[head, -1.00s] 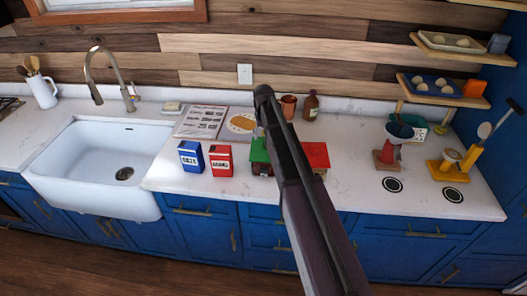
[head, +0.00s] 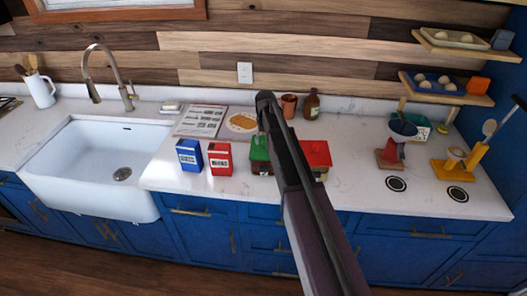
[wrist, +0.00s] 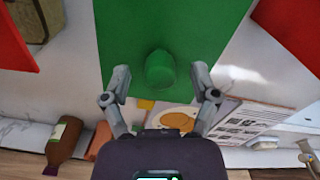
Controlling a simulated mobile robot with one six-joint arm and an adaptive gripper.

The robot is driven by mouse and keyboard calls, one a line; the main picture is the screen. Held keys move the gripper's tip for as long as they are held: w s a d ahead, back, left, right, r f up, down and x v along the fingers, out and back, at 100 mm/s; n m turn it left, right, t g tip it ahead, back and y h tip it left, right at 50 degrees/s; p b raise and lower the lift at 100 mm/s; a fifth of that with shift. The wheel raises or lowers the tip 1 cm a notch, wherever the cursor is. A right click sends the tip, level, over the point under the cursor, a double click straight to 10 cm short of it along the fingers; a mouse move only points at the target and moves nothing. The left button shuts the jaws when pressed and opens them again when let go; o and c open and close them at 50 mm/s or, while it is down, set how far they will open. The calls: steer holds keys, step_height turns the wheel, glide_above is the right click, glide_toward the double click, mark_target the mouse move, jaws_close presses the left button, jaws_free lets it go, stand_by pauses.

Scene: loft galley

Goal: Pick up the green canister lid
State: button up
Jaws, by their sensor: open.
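The green lid (wrist: 125,35) fills the upper middle of the wrist view, with a round green knob (wrist: 160,70) on it. In the head view the green lid (head: 258,148) tops a canister on the counter, partly hidden behind my arm. My gripper (wrist: 160,76) is open above the lid. Its two fingers stand on either side of the knob, with visible gaps, and hold nothing. My arm hides the gripper in the head view.
A red-lidded canister (head: 317,153) stands close on the right. A red box (head: 220,158) and a blue box (head: 189,155) stand on the left. A brown bottle (head: 312,104) and a copper cup (head: 289,106) are behind. Counter (head: 350,178) is clear right of the red-lidded canister.

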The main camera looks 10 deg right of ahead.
steer(key=shift+f+b, duration=0.4)
steer(key=shift+f, duration=0.25)
jaws_close()
